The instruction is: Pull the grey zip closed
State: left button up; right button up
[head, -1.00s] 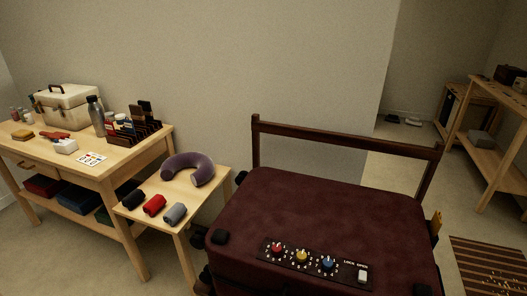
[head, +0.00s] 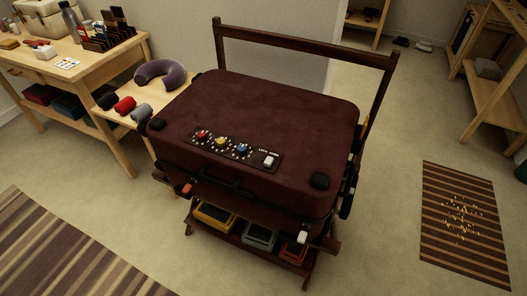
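A dark red suitcase (head: 270,110) lies flat with its lid down on a dark wooden rack (head: 300,44). On its lid is a black panel (head: 236,150) with red, yellow and blue dials and a white switch. A small pale grey or white tab (head: 302,237) shows low at the front right corner, and an orange tab (head: 185,189) at the front left. I cannot tell for certain which is the grey zip's pull, or how far the zip is drawn. A black handle (head: 215,182) is on the front side. Neither gripper is in view.
Yellow, grey and orange items (head: 259,236) sit on the rack's lower shelf. A small table (head: 140,100) with a neck pillow (head: 161,74) and rolled cloths stands close at the left. Striped rugs lie front left (head: 70,250) and right (head: 465,225). Floor in front is clear.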

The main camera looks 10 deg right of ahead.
aim_at(302, 236)
jog(key=k+l+u, duration=0.15)
jog(key=l, duration=0.2)
jog(key=k+l+u, duration=0.15)
jog(key=l, duration=0.2)
jog(key=k+l+u, duration=0.1)
jog(key=l, duration=0.25)
jog(key=k, duration=0.1)
